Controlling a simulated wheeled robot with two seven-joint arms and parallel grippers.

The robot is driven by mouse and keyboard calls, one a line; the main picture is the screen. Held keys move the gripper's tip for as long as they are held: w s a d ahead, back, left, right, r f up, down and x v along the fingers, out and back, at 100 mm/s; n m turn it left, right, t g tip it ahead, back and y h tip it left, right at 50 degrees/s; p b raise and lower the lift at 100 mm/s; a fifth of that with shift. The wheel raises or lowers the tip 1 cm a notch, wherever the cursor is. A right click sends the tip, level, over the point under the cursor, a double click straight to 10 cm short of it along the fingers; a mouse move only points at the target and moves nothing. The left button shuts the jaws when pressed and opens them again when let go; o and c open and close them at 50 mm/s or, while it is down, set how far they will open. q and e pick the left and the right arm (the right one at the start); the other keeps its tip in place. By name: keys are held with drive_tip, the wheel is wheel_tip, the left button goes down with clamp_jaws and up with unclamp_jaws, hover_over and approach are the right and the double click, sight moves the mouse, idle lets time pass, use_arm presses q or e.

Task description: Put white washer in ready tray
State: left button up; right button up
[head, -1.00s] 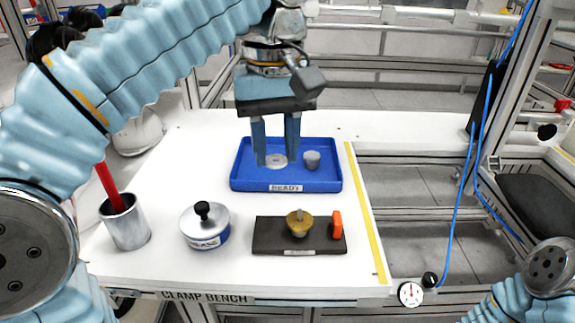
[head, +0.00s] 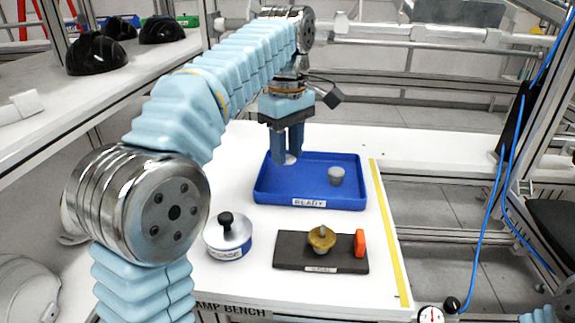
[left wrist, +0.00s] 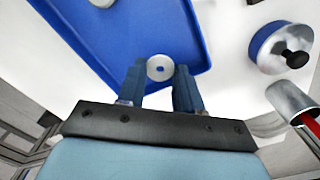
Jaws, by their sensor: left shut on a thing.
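The white washer (head: 291,159) is a small flat ring with a centre hole. My left gripper (head: 288,161) points down over the back left part of the blue ready tray (head: 330,204) and is shut on the washer. In the left wrist view the washer (left wrist: 159,68) shows between the two fingertips (left wrist: 160,75), close to the tray's rim (left wrist: 208,50). I cannot tell how high the washer is above the tray floor. My right gripper is out of view.
A grey cylindrical piece (head: 336,175) stands in the tray's right half. In front are a silver-and-blue lidded pot (head: 228,236) and a dark plate (head: 290,250) with a brass knob (head: 321,238) and orange block (head: 359,242). A yellow stripe (head: 388,230) runs along the bench's right side.

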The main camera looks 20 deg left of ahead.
sight(287, 179)
use_arm(q)
drive_tip(key=shift+w+a+f, duration=0.25)
drive_tip(key=shift+w+f, duration=0.35)
drive_tip(key=shift+f, duration=0.15)
drive_tip(key=f, duration=0.1)
drive_tip(key=f+b, duration=0.1)
drive_tip(key=f, duration=0.1)
drive_tip(key=shift+w+a+f, duration=0.2)
drive_tip(key=shift+w, duration=0.2)
drive_tip(key=shift+f, duration=0.35)
drive_tip(key=shift+f, duration=0.1)
drive_tip(key=o, duration=0.7)
drive_tip(key=shift+o, duration=0.2)
drive_tip(key=shift+r, duration=0.3)
wheel_tip(287, 179, up, 6)
drive_tip(key=shift+f+p, duration=0.2)
drive_tip(key=shift+p, duration=0.45)
drive_tip(key=shift+r, duration=0.75)
